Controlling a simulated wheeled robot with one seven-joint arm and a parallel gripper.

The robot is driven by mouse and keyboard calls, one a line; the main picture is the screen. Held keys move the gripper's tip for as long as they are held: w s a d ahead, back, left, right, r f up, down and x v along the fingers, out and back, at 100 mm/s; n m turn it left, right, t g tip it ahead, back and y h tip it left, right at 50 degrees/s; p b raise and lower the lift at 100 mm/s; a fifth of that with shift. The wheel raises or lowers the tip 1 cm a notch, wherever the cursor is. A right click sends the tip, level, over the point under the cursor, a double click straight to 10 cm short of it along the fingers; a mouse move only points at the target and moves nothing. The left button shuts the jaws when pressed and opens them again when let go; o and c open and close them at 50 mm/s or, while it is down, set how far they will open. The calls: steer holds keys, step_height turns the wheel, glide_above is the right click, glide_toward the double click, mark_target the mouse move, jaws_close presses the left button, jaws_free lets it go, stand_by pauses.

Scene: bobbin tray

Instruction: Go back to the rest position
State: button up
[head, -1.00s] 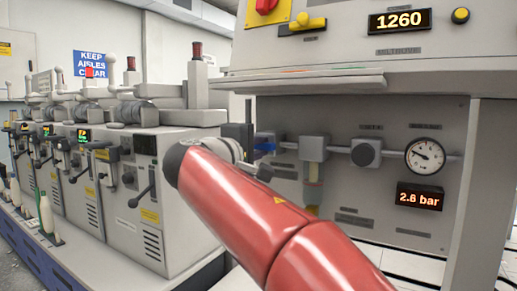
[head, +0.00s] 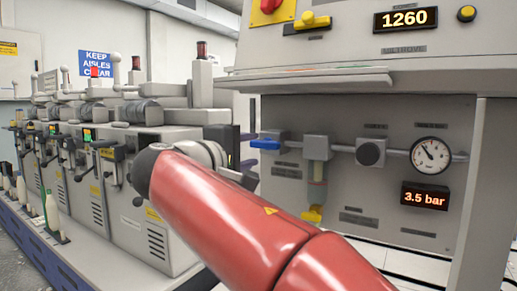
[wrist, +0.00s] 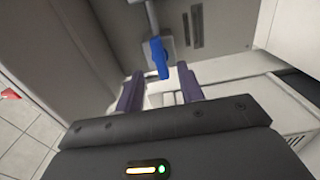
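My gripper (wrist: 160,88) is open and empty in the wrist view, its two dark purple fingers apart. A blue valve handle (wrist: 160,57) shows ahead of the gap between the fingers, with nothing gripped. In the head view my gripper (head: 251,150) is beside the left end of the pipe, partly hidden behind my red arm. The blue handle (head: 266,144) there lies along the pipe, close to the fingers; I cannot tell whether they touch. The pressure display (head: 425,197) reads 3.5 bar.
A round gauge (head: 430,155) and a yellow-ended filter bowl (head: 314,190) hang on the grey panel. A shelf edge (head: 310,81) juts out above the pipe. A row of winding machines (head: 155,190) stands at the left.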

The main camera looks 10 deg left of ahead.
steer(key=shift+v, duration=1)
steer(key=s+d+f+m+g+p, duration=0.2)
steer(key=d+f+g, duration=0.15)
steer(key=d, duration=0.45)
steer(key=s+d+f+m+g+y+p, duration=0.1)
steer(key=s+d+f+m+g+p, duration=0.1)
steer(key=d+f, duration=0.5)
steer(key=s+d+f+m+g+p, duration=0.1)
steer(key=s+d+f+g, duration=0.15)
steer(key=d, duration=0.75)
steer(key=s+d+f+m+g+y+p, duration=0.1)
steer(key=s+d+f+m+y+p, duration=0.1)
steer(key=s+f, duration=0.4)
steer(key=s+d+f+m+g+y+p, duration=0.2)
steer(key=s+d+f+m, duration=0.2)
steer(key=s+f+m, duration=0.3)
steer(key=shift+s+y, duration=0.4)
steer(key=shift+s, duration=0.65)
